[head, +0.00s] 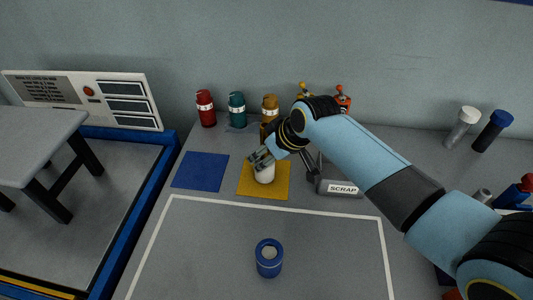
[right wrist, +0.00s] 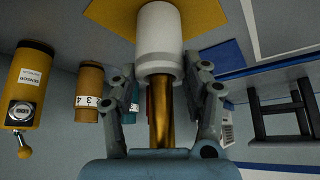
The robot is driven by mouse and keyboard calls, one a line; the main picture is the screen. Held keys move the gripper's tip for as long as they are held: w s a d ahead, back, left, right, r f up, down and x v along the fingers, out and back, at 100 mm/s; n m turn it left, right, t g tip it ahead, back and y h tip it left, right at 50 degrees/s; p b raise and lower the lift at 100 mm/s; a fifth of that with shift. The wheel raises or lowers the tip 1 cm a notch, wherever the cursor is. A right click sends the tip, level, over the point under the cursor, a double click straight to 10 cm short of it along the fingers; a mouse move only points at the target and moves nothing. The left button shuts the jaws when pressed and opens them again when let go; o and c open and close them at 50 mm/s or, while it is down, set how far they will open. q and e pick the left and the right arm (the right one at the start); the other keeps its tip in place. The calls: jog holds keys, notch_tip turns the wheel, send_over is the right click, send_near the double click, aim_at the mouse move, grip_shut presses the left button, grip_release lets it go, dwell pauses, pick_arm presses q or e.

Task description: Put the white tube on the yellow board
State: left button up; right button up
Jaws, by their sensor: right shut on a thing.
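The white tube (head: 264,175) is in my right gripper (head: 262,160), at the yellow board (head: 278,192) in the head view. In the right wrist view the white tube (right wrist: 159,42) stands out past the fingertips of my right gripper (right wrist: 165,78), which is shut on it. A gold shaft (right wrist: 161,112) shows between the fingers behind the tube. The yellow board (right wrist: 203,14) lies beyond the tube's far end. I cannot tell whether the tube touches the board. My left gripper is not in view.
A blue board (head: 201,171) lies left of the yellow one. Red (head: 205,108), teal (head: 237,110) and amber (head: 270,108) bottles stand behind. A blue cup (head: 269,258) stands in front, inside a white outline with free room.

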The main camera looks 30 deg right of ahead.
jog(key=shift+f, duration=0.1)
jog(key=o, duration=1.2)
jog(key=shift+r, duration=0.2)
jog(key=v, duration=1.2)
jog(key=shift+p, duration=0.4)
